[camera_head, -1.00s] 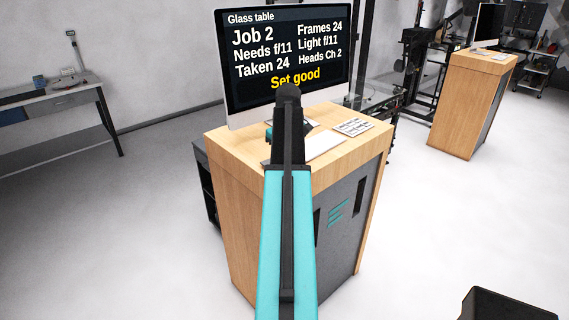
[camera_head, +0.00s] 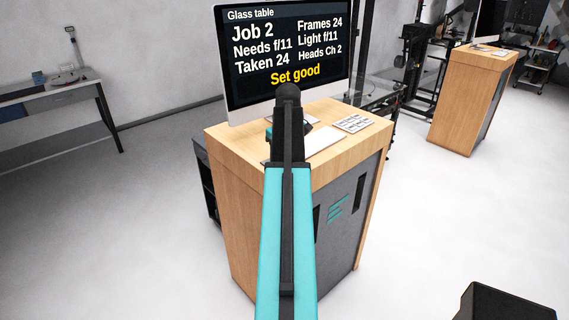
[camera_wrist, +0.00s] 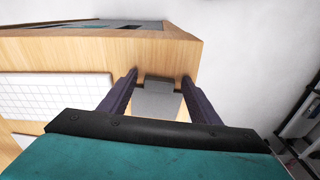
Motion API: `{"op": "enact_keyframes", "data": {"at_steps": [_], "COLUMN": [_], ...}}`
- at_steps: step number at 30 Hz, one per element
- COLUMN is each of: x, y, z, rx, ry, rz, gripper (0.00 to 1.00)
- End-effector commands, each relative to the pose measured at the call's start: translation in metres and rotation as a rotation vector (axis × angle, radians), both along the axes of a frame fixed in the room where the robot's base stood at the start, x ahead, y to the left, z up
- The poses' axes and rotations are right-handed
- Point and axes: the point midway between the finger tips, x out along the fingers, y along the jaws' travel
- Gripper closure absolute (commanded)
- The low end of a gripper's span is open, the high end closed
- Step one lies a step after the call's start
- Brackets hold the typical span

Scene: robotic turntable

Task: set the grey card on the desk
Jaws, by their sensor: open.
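The grey card (camera_wrist: 155,103) lies on the wooden desk top (camera_wrist: 185,55) in the wrist view, with a darker grey block or edge at its far end. My gripper (camera_wrist: 159,76) is open, with one dark finger on each side of the card. Gaps show between the card and both fingers. The near end of the card is hidden behind my gripper's body. In the head view my arm covers the card's place on the desk (camera_head: 235,140).
A large monitor (camera_head: 285,100) stands at the desk's back. A white gridded pad or keyboard (camera_wrist: 55,95) lies left of my gripper in the wrist view. A black box (camera_head: 505,305) sits at lower right. A second wooden desk (camera_head: 465,100) stands farther right. The floor between is clear.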

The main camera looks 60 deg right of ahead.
Motion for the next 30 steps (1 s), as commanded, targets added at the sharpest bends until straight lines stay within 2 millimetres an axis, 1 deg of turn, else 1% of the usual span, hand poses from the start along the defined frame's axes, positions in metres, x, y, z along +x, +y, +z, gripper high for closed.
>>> {"op": "enact_keyframes", "data": {"at_steps": [7, 11, 20, 30], "x": [0.0, 0.0, -0.002, -0.004], "y": [0.0, -0.001, 0.0, 0.001], "z": [0.005, 0.012, 0.04, 0.076], "rx": [-0.001, -0.001, -0.002, -0.002], "ry": [-0.001, -0.001, -0.001, -0.001], "rz": [0.0, 0.0, 0.0, 0.0], "gripper": [0.43, 0.43, 0.43, 0.43]}}
